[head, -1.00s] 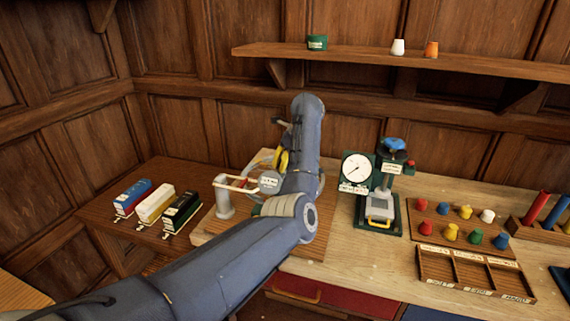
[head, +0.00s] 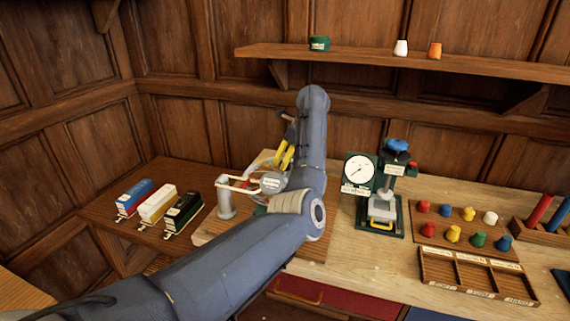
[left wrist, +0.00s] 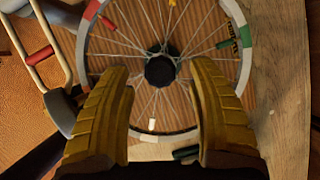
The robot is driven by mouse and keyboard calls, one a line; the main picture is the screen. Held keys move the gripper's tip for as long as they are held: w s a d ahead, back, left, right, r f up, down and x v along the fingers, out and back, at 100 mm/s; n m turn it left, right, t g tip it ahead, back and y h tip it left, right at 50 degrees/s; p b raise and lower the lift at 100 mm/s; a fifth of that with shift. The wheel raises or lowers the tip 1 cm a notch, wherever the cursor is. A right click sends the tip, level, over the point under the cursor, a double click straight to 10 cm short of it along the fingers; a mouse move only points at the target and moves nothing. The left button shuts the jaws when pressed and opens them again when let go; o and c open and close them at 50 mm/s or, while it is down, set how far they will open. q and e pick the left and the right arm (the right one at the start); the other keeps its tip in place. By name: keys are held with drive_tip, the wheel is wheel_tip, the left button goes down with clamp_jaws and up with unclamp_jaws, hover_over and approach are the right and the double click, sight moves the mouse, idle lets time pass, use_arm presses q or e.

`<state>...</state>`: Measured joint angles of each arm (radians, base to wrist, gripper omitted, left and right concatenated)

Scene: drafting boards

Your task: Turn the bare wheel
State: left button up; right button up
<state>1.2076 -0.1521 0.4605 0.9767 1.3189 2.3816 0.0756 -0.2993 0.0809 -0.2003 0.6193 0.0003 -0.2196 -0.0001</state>
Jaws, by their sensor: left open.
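The bare wheel (left wrist: 246,62) fills much of the left wrist view, with thin spokes, a dark hub (left wrist: 160,71) and a rim marked in white, red and green. Small coloured pieces sit on some spokes. My left gripper (left wrist: 160,68) is open, its two yellow fingers on either side of the hub with nothing between them but hub and spokes. I cannot tell whether they touch the wheel. In the head view the left gripper (head: 286,157) points down by the wheel, which my own arm largely hides. My right gripper is not in view.
A dial gauge (head: 358,170) and a green press (head: 382,212) stand to the right, then coloured pegs and a sorting tray (head: 478,274). Three small boxes (head: 157,207) sit on the left table.

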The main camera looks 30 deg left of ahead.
use_arm(q)
drive_tip(key=v, duration=0.9)
drive_tip(key=shift+r, duration=0.2)
